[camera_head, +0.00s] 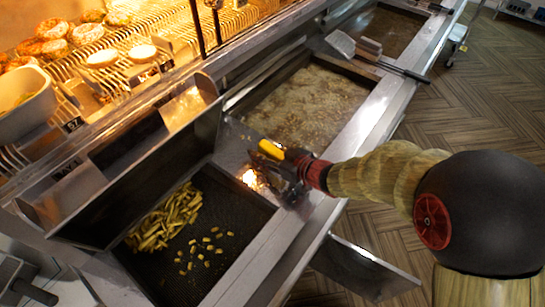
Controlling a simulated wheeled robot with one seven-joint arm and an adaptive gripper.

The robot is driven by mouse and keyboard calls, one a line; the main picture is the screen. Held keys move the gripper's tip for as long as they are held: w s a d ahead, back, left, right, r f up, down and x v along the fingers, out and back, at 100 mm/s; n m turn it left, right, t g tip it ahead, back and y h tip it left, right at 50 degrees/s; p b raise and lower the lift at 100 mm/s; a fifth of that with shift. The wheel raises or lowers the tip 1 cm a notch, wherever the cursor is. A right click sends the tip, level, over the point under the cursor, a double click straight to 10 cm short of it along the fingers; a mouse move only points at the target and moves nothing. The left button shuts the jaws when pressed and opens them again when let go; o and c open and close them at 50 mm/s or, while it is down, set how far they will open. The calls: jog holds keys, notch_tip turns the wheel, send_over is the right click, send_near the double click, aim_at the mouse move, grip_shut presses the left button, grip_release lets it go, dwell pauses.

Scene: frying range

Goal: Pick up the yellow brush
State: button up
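A short yellow piece (271,150), likely the yellow brush, shows right at the end of my arm, over the steel strip between the chip bay and the oil vat. My gripper (268,172) is dark, with a red and black wrist behind it, and reaches in from the right. The yellow piece lies against the upper side of the gripper in the picture. The fingers are small and dark, so I cannot tell whether they are shut on it, open around it or only beside it. Any bristles are hidden or too small to make out.
A dark perforated bay (185,275) with fries (165,220) lies left of the gripper. A vat of bubbling oil (305,105) lies above, with a steel scoop (370,50) across its far end. A heated rack (110,50) with food runs along the back. Floor (480,110) is open at right.

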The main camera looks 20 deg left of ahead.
grip_shut()
jog(key=shift+r, duration=0.15)
dwell(0.4)
